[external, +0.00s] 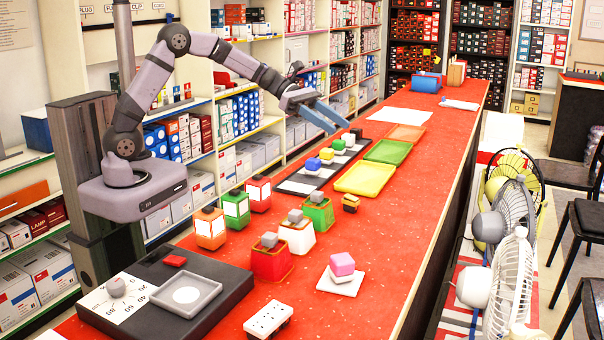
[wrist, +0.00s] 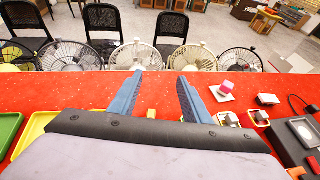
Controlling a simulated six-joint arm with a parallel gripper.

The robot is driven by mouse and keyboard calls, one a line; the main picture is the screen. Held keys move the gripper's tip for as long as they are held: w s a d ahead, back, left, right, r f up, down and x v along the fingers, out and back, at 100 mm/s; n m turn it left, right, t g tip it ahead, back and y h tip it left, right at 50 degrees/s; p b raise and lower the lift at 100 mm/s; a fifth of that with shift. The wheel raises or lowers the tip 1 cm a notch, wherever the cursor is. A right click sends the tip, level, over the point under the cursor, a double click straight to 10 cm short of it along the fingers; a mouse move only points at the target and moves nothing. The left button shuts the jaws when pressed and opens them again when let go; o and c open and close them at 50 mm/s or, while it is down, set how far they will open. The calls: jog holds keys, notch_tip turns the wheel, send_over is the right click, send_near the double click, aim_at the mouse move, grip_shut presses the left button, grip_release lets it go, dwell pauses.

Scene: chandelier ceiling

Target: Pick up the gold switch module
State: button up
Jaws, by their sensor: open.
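A small gold block, which looks like the gold switch module (external: 350,203), sits on the red counter in the external view, to the right of a green bin and below the yellow tray. In the wrist view a small yellow-gold patch (wrist: 151,113) shows between my fingers, mostly hidden by the gripper body; it is likely the same block. My gripper (external: 340,126) is open and empty, raised above the counter toward the far end of the row of coloured blocks. Its two blue fingers (wrist: 160,77) are spread apart in the wrist view.
Bins with grey cubes, a pink cube (external: 342,264) on a white plate and a dark scale (external: 232,284) stand nearer. The counter's right strip is clear.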

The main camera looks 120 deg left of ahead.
send_near(351, 197)
jog(key=shift+w+d+f, duration=0.15)
jog(key=shift+w+f, duration=0.3)
jog(key=shift+w, duration=0.15)
jog(key=shift+w+d+f, duration=0.15)
jog(key=shift+w+f, duration=0.35)
jog(key=shift+w, duration=0.1)
jog(key=shift+p+x, duration=1.35)
jog(key=shift+x, duration=2.35)
jog(key=shift+a, duration=0.15)
grip_shut()
